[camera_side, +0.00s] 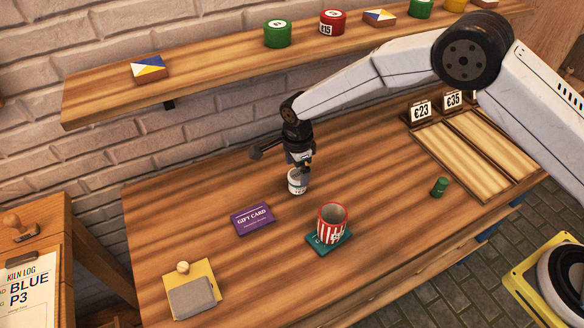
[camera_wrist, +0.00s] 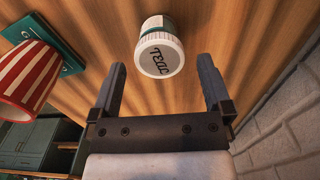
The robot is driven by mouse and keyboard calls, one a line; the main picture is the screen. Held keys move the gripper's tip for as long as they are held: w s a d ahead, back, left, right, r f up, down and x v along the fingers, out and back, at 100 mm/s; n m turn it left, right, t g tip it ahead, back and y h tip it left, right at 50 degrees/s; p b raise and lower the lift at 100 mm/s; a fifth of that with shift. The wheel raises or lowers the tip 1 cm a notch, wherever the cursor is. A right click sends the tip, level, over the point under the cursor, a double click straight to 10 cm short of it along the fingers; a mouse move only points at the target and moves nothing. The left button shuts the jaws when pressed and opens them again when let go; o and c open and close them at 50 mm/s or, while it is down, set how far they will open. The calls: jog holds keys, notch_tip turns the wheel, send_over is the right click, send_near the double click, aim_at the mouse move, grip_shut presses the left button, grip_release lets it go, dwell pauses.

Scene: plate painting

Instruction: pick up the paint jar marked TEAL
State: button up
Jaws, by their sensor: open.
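Nothing is held between the fingers.
A purple gift card (camera_side: 252,220) lies to the left. A small green cylinder (camera_side: 439,187) and a wooden tray with price signs (camera_side: 486,190) are to the right.

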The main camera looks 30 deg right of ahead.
aim_at(298, 175)
jog(key=shift+f, duration=0.2)
jog(key=shift+d+f, duration=0.1)
jog(key=shift+f, duration=2.45)
jog(key=c, duration=1.3)
jog(key=shift+r, duration=0.2)
